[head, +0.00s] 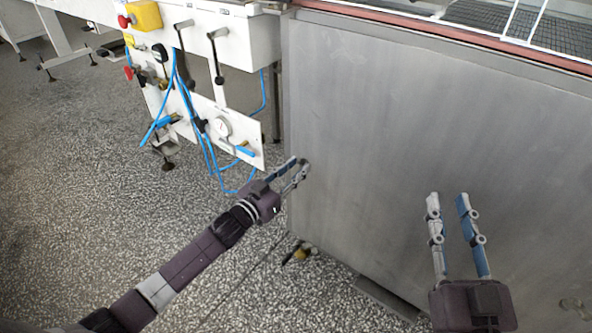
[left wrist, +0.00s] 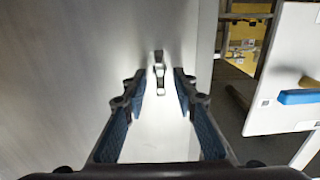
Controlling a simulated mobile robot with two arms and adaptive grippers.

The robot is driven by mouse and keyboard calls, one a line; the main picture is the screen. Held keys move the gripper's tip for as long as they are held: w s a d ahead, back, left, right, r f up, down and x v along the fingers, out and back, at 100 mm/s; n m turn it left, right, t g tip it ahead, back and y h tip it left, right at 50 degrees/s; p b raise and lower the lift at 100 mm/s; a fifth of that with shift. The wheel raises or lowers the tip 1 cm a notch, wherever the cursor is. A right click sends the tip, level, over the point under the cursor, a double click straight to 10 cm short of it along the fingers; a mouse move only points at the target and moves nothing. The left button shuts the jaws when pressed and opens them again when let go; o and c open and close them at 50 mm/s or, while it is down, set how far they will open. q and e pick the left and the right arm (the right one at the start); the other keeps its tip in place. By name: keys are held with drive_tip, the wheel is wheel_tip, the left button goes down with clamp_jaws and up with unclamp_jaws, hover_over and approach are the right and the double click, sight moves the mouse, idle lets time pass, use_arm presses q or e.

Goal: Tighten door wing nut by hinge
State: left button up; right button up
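In the left wrist view, a small dark and silvery fitting (left wrist: 158,72), which looks like the wing nut, stands on a pale metal face. It lies beyond my left gripper's fingertips, roughly centred between them, and nothing touches it. I cannot make out a separate hinge. In the head view, my left gripper (head: 298,169) is at the left edge of the large grey steel door or panel (head: 400,130). Its fingers are apart and empty in the wrist view (left wrist: 159,78). The fitting cannot be made out in the head view. My right gripper (head: 447,204) is open and empty in front of the panel.
A white control panel (head: 243,141) with blue hoses, a gauge and black levers stands left of the steel panel. A red rim and wire mesh (head: 555,40) run along the top. A small yellowish fitting (head: 301,253) is near the floor. The speckled floor at left is largely clear.

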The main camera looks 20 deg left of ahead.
use_arm(q)
drive_tip(key=shift+w, duration=0.1)
clamp_jaws()
idle(0.4)
